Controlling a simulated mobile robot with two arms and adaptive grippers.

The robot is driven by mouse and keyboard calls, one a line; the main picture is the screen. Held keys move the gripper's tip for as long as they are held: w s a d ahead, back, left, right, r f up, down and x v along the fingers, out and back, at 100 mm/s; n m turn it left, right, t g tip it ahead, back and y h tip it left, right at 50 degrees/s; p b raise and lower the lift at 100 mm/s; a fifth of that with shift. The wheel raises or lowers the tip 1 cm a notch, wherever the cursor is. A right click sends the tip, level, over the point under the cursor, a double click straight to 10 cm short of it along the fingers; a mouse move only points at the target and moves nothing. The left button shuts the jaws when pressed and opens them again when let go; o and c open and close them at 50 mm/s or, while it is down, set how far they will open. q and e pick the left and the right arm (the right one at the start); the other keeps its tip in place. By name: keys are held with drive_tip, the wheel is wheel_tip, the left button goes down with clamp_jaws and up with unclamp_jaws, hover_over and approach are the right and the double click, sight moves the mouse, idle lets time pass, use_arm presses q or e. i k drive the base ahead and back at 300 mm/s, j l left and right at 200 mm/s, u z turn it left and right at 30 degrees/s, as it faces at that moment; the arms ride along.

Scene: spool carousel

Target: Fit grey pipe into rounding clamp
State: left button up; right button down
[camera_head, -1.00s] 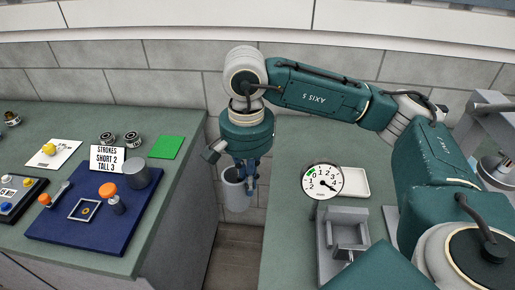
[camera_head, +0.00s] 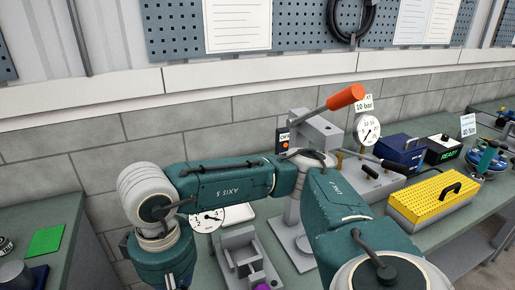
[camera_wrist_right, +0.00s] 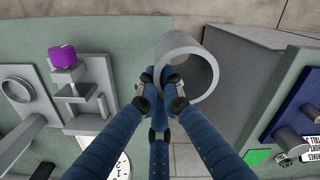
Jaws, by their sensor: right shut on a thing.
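The grey pipe (camera_wrist_right: 188,66), a short hollow ring, is held in the right wrist view by my right gripper (camera_wrist_right: 165,88). The blue fingers are shut on its wall. A grey clamp-like fixture (camera_head: 245,258) with a purple knob (camera_head: 263,287) stands on the bench in the head view, partly cut off by the lower edge. I take it for the rounding clamp; it also shows at the left of the right wrist view (camera_wrist_right: 85,95). The pipe is apart from it, over the gap beside the bench. In the head view my right gripper is below the frame. My left gripper is not seen.
A dial gauge (camera_head: 207,217) stands beside the fixture. A press with an orange lever (camera_head: 345,97) rises behind it. A yellow box (camera_head: 435,197) and a blue box (camera_head: 401,151) stand to the right. A second bench with a green square (camera_head: 46,240) is at the left.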

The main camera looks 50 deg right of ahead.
sight(243, 258)
drive_tip(key=k+l+z, duration=0.1)
drive_tip(key=z, duration=0.45)
drive_tip(key=l+z, duration=0.25)
drive_tip(key=i+l+z, duration=0.2)
drive_tip(key=j+z, duration=0.1)
drive_tip(key=z, duration=1.05)
drive_tip(key=k+j, duration=0.15)
drive_tip(key=j, duration=0.15)
drive_tip(key=k+j, duration=0.15)
drive_tip(key=j, duration=0.2)
drive_tip(key=k+j, duration=0.15)
drive_tip(key=j, duration=0.15)
drive_tip(key=k+j, duration=0.15)
drive_tip(key=j, duration=0.2)
drive_tip(key=i, duration=0.25)
drive_tip(key=z, duration=0.05)
